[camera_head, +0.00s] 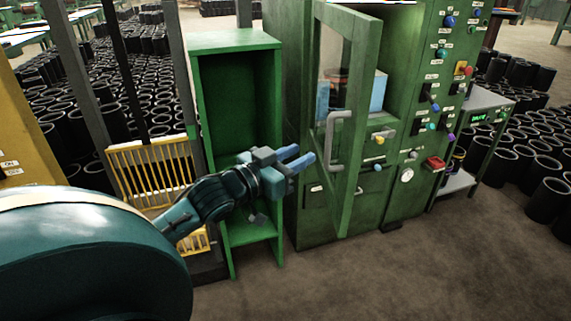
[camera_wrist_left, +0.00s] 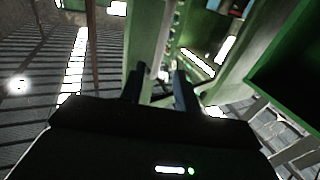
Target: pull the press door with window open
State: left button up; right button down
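The green press door with its window (camera_head: 361,100) stands swung out from the press, its free edge toward me. Its grey bar handle (camera_head: 333,145) sticks out on the outer face, toward the left. My left gripper (camera_head: 302,157) is left of the handle, its two blue fingers pointing at it, with a small gap between fingertips and handle in the picture. In the left wrist view my gripper (camera_wrist_left: 160,80) shows its dark fingers spread, with nothing clearly held between them. My right gripper is not in view.
An open green cabinet (camera_head: 234,110) stands left of the press, behind my left arm. A control panel (camera_head: 440,70) is on the right, beside a grey side table (camera_head: 482,100). Many black sleeves (camera_head: 548,200) stand on the floor. The floor in front is clear.

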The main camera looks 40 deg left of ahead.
pick_arm(q)
jog(key=shift+s+a, duration=0.2)
jog(key=shift+s, duration=1.15)
jog(key=s+d+f+g, duration=0.2)
jog(key=s+d+f, duration=0.1)
jog(key=f, duration=0.7)
jog(key=s+d+f+g, duration=0.2)
jog(key=d+f, duration=0.2)
jog(key=f, duration=0.6)
jog(key=s+d+f+g, duration=0.1)
jog(key=s+d+f, duration=0.3)
jog(key=d, duration=0.3)
jog(key=s+d+f+m+g+h, duration=0.1)
jog(key=s+d+f+g, duration=0.1)
jog(key=s+d+f, duration=0.2)
notch_tip(320, 180, down, 3)
jog(key=d, duration=0.2)
jog(key=shift+s+d+m, duration=0.3)
jog(key=shift+d, duration=0.05)
